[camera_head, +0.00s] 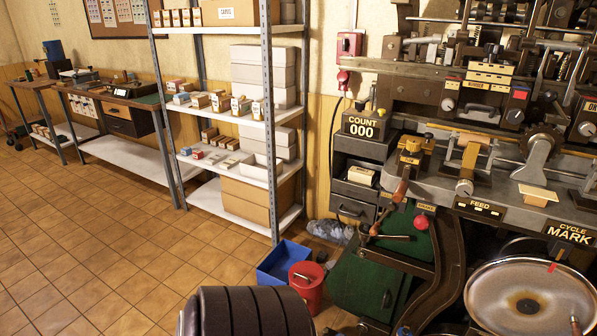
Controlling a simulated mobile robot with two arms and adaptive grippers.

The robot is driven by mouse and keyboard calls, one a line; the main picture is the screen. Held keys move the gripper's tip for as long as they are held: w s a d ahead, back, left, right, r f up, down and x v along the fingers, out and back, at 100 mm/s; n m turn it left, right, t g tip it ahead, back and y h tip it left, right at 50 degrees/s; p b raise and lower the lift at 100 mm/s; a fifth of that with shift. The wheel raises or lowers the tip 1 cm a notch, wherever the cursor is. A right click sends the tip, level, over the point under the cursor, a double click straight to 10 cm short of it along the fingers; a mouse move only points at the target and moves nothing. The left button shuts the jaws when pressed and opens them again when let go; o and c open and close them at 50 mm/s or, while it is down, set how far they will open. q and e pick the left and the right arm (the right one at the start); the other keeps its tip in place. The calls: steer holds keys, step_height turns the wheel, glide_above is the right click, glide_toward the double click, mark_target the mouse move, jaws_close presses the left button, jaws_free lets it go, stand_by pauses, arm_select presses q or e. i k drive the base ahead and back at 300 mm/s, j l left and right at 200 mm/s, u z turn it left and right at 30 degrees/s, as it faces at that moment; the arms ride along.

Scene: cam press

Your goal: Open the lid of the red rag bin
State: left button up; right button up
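The red rag bin (309,289) stands on the tiled floor at the lower middle of the head view. It is a small upright round bin. Its red top (306,271) appears closed, with a small dark detail on it. A dark ribbed rounded shape at the bottom edge hides part of the bin's lower left side. Neither of my grippers is in view.
A blue open box (284,262) stands just left of the bin. A green cabinet (365,283) under the press is close on its right. A metal shelf rack (270,130) stands behind. The tiled floor (90,250) to the left is clear.

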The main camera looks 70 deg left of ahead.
mark_target(306, 271)
steer(key=u, duration=2.3)
